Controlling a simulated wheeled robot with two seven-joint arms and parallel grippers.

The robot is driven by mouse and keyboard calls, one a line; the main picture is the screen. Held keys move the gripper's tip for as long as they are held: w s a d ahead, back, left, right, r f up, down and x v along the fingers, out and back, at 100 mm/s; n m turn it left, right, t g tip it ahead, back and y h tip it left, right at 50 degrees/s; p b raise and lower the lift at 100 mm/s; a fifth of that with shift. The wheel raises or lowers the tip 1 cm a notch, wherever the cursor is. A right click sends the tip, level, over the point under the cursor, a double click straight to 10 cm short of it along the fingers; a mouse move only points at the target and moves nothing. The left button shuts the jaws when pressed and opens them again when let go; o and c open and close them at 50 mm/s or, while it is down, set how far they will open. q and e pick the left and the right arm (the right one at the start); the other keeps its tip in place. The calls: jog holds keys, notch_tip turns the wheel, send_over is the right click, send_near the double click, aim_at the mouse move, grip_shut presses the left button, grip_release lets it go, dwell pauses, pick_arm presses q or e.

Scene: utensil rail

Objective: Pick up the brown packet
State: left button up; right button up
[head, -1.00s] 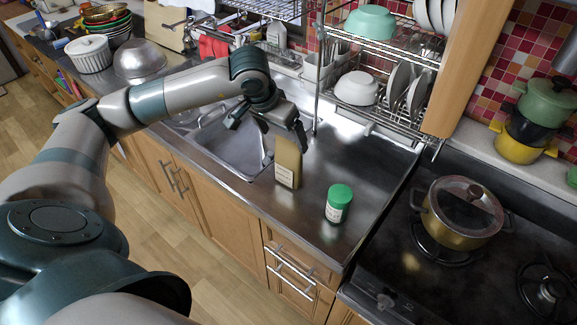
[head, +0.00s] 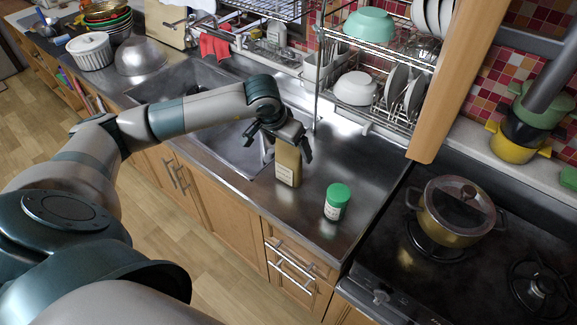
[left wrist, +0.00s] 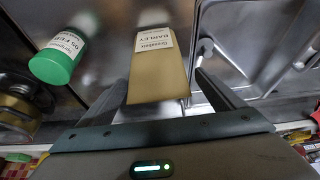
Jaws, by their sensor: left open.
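The brown packet (head: 288,165) stands upright on the steel counter just right of the sink, with a white label on its front. My left gripper (head: 280,148) is open above it, with its fingers on either side of the packet's top. In the left wrist view the packet (left wrist: 157,78) lies between the two spread fingers of the gripper (left wrist: 162,82), its label reading "BARLEY". I see a gap on the right finger's side; I cannot tell whether the left finger touches it. My right gripper is not in view.
A green-lidded jar (head: 337,201) stands right of the packet, close to the counter's front. The sink (head: 236,140) is to the left. A dish rack (head: 375,105) stands behind, and a lidded pot (head: 457,213) sits on the stove to the right. Counter behind the jar is clear.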

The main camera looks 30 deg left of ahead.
pick_arm(q)
jog(key=shift+p+x, duration=0.7)
jog(key=shift+x, duration=0.9)
jog(key=shift+d, duration=0.1)
jog(key=shift+c, duration=0.5)
jog(key=c, duration=1.5)
